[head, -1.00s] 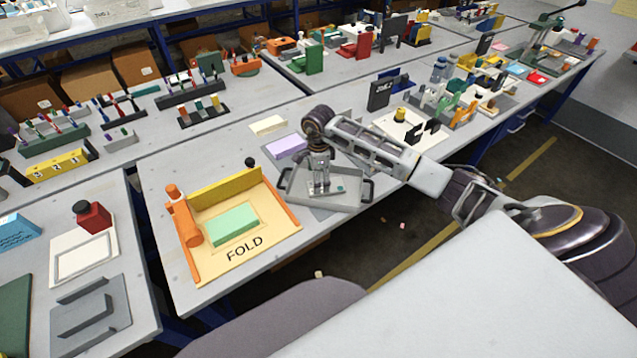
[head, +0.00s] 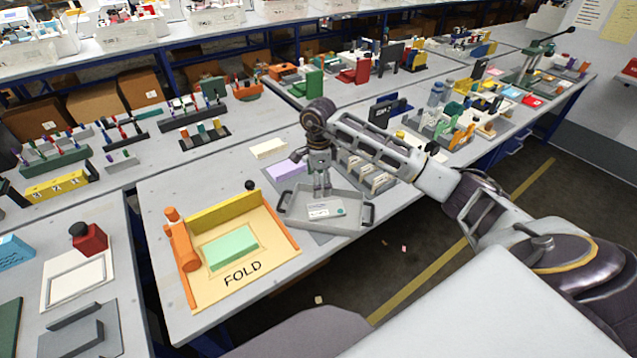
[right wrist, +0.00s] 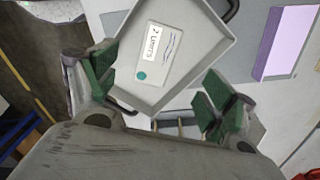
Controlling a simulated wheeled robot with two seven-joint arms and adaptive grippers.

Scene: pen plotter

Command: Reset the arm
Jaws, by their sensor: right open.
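My right gripper (head: 320,184) is open and empty above the grey tray (head: 297,206) at the front edge of the table. The tray has two dark handles, a white label and a teal dot. In the right wrist view the gripper (right wrist: 162,92) shows green pads spread wide apart, with the tray (right wrist: 203,36) between and beyond them. My left gripper is not in view.
An orange-edged board (head: 275,262) marked FOLD, holding a green block (head: 231,247), lies left of the tray. A lilac block (head: 286,169) lies behind the tray. A compartmented grey rack (head: 352,168) is partly hidden behind my forearm. Open floor lies to the front right.

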